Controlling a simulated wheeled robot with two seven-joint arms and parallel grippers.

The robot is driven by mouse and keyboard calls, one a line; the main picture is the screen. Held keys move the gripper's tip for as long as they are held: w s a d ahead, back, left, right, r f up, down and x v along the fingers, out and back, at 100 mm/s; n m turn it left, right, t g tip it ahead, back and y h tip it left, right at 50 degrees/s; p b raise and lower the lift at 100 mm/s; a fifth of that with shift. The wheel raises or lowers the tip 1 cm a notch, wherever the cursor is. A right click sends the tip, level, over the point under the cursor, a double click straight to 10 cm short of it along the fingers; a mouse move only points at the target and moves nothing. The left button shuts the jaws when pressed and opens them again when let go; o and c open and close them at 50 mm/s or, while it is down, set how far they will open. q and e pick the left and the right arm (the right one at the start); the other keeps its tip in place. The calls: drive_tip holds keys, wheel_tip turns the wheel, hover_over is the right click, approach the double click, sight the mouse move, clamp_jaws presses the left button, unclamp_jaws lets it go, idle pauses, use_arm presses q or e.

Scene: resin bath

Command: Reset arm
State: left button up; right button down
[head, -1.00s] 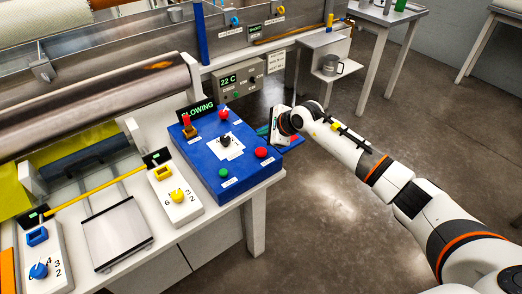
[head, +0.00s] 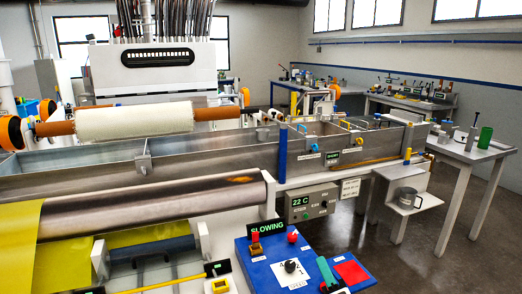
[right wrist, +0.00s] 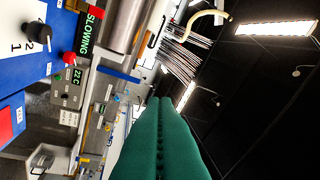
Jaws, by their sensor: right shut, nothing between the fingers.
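My right gripper (head: 324,265) shows at the bottom edge of the head view, its green fingers raised beside the blue control panel (head: 258,271). In the right wrist view its two long green fingers (right wrist: 160,100) lie together, shut and empty. The panel carries a black dial (head: 291,266), a red knob (head: 293,237), a red and yellow switch (head: 255,245) and a display (head: 268,229) reading SLOWING. A red patch (head: 352,272) shows just right of the fingers. Most of my right arm is out of frame. My left gripper is not in view.
A long metal bath (head: 80,178) with a metal roller (head: 150,207) stands behind and left of the panel. A grey box (head: 312,203) reads 22 C. Open floor (head: 440,240) lies right of the panel.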

drive_tip(key=s+d+f+m+g+h, duration=0.8)
drive_tip(key=s+f+m, duration=0.3)
drive_tip(key=m, duration=0.6)
drive_tip(key=s+a+f+m+g+y, duration=0.1)
drive_tip(key=s+f+m+g+y, duration=0.2)
drive_tip(key=s, duration=0.7)
drive_tip(key=s+a+f+m+g, duration=0.1)
drive_tip(key=s+f+m+g, duration=0.3)
drive_tip(key=s, duration=0.6)
wheel_tip(320, 180, down, 28)
drive_tip(key=s+f+n+g, duration=0.1)
drive_tip(key=s+g, duration=0.1)
drive_tip(key=g, duration=0.1)
drive_tip(key=s+d+f+g, duration=0.1)
drive_tip(key=s+d+f, duration=0.2)
drive_tip(key=s+f, duration=1.1)
drive_tip(key=shift+s, duration=0.95)
